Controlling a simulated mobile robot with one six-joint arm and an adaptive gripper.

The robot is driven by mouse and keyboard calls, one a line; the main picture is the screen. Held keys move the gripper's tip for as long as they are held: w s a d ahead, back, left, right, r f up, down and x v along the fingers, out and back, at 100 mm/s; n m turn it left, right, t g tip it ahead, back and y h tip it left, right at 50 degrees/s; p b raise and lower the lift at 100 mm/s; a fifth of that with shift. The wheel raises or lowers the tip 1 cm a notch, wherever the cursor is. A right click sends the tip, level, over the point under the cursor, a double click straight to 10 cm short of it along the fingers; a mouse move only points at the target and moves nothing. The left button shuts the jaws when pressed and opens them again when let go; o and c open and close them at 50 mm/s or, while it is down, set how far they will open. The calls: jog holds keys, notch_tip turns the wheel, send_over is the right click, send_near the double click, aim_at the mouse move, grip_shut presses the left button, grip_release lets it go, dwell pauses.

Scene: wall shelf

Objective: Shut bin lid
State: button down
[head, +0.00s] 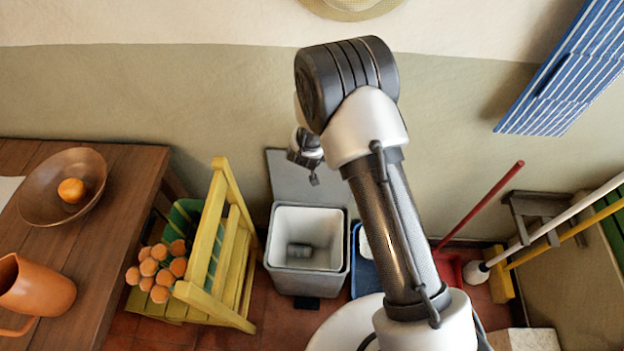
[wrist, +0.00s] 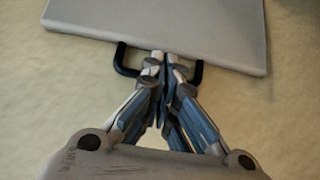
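The grey bin (head: 308,283) stands on the floor against the wall with a white inner bucket. Its flat grey lid (head: 288,177) is open, tilted up at the back near the wall. In the wrist view the lid (wrist: 160,22) fills the top, and a black handle (wrist: 126,68) sticks out from its edge. My gripper (head: 314,180) is in front of the lid in the head view. In the wrist view its fingers (wrist: 166,62) are together over the middle of the handle, hiding that part. I cannot tell whether the handle bar is between them.
A dark can (head: 299,251) lies inside the bin. A yellow chair (head: 219,262) with orange-tipped rolls stands left of it. A blue tray (head: 364,272) is on the right, partly behind my arm. A wooden table (head: 95,260) is at far left; brooms (head: 560,228) lean at right.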

jog(key=shift+s, duration=0.2)
jog(key=shift+s+a+f+b, duration=0.1)
jog(key=shift+s+b, duration=0.3)
jog(key=shift+s, duration=1)
jog(key=shift+s+f+b, duration=0.1)
jog(key=shift+s+b, duration=0.3)
jog(key=shift+s, duration=1)
jog(key=shift+r, duration=0.1)
notch_tip(320, 180, up, 10)
jog(key=p, duration=0.8)
jog(key=shift+p, duration=0.3)
dwell(0.3)
